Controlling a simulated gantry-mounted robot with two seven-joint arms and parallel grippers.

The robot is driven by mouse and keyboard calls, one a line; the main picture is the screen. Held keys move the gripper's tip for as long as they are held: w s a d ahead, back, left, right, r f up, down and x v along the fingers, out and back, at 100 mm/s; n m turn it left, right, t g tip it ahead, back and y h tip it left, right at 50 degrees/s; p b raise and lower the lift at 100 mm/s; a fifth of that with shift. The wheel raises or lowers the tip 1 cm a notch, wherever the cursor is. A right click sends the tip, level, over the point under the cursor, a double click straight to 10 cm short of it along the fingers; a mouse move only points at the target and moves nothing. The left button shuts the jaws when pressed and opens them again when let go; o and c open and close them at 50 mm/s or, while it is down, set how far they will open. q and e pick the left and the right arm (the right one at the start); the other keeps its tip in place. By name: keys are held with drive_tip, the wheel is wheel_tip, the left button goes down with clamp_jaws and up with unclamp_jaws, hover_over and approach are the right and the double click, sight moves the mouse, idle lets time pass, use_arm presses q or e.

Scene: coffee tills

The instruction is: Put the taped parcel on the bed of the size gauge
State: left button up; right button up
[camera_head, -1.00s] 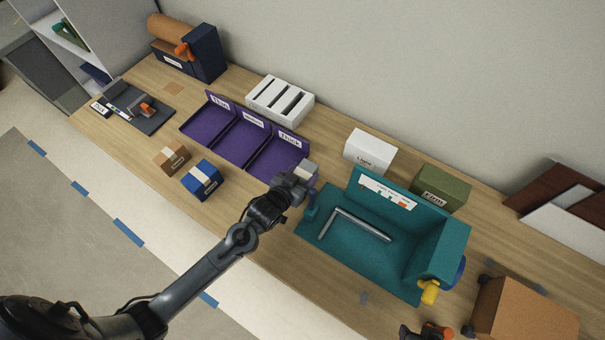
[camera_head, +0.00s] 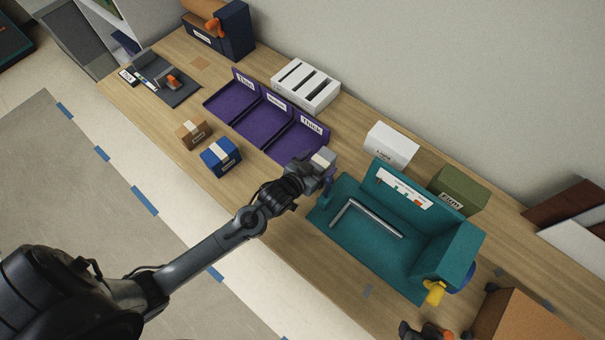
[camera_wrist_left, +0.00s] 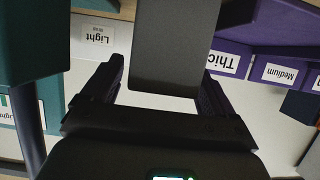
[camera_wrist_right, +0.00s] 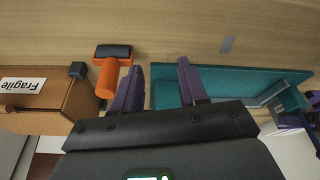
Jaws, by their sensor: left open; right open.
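My left gripper (camera_head: 318,170) is open, with a grey block (camera_head: 324,157) between its fingers, beside the teal station's left end. In the left wrist view the block (camera_wrist_left: 175,45) hides much of the middle; I cannot tell how firmly it is held. A brown parcel (camera_head: 194,134) and a blue parcel (camera_head: 221,157), both with pale tape bands, stand on the table at left. A dark flat board (camera_head: 168,85) with a scale strip and orange-handled slider looks like the size gauge. My right gripper (camera_wrist_right: 157,75) is open and empty at the table's front right.
A purple tray (camera_head: 262,118) labelled Thin, Medium and Thick lies mid-table. The teal station (camera_head: 365,256) holds an L-shaped metal bar. White (camera_head: 391,147) and green (camera_head: 458,190) boxes stand behind it. A brown box (camera_head: 520,318) is at right. Bare table lies around the parcels.

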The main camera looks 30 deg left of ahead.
use_arm(q)
drive_tip(key=s+g, duration=0.2)
drive_tip(key=s, duration=0.3)
drive_tip(key=s+r+g, duration=0.1)
drive_tip(key=s+g, duration=0.1)
drive_tip(key=s, duration=0.4)
drive_tip(key=s+r+g, duration=0.1)
drive_tip(key=s, duration=0.5)
drive_tip(key=shift+a+g+y, duration=0.3)
drive_tip(key=shift+a+g, duration=0.05)
drive_tip(key=shift+g, duration=0.05)
drive_tip(key=s+m+g, duration=0.1)
drive_tip(key=s+g, duration=0.3)
drive_tip(key=s, duration=0.3)
drive_tip(key=shift+s+a+r, duration=0.15)
drive_tip(key=shift+s+a, duration=0.2)
drive_tip(key=shift+a, duration=0.05)
